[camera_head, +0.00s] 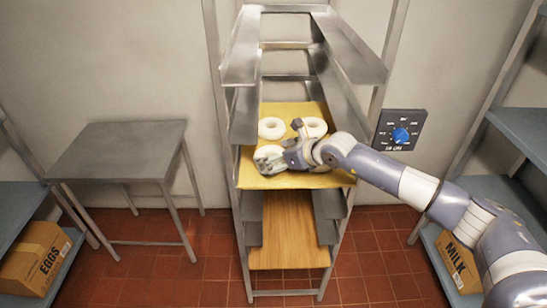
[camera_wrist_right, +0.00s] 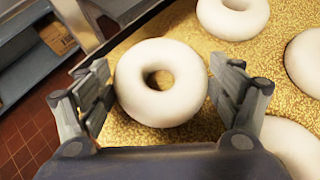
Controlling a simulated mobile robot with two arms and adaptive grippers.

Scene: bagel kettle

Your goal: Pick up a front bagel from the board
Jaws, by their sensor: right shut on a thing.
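The yellow, grainy-topped board (camera_head: 292,111) rests on the metal rack and carries several white ring bagels. The front left bagel (camera_head: 267,152) is partly covered by my right gripper (camera_head: 275,162). In the right wrist view this bagel (camera_wrist_right: 160,108) sits between the two fingers of my right gripper (camera_wrist_right: 162,80), which is shut on it by its outer sides. It lies flat and still appears to be on or very near the board. Two back bagels, left (camera_head: 272,127) and right (camera_head: 314,127), show in the head view. My left gripper is out of view.
Other bagels (camera_wrist_right: 233,14) (camera_wrist_right: 287,145) lie close to the held one. Rack posts and side rails (camera_head: 345,50) flank the board. A wooden board (camera_head: 290,235) is on a lower level. A steel table (camera_head: 120,145) stands left; a dial panel (camera_head: 400,131) is on the wall.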

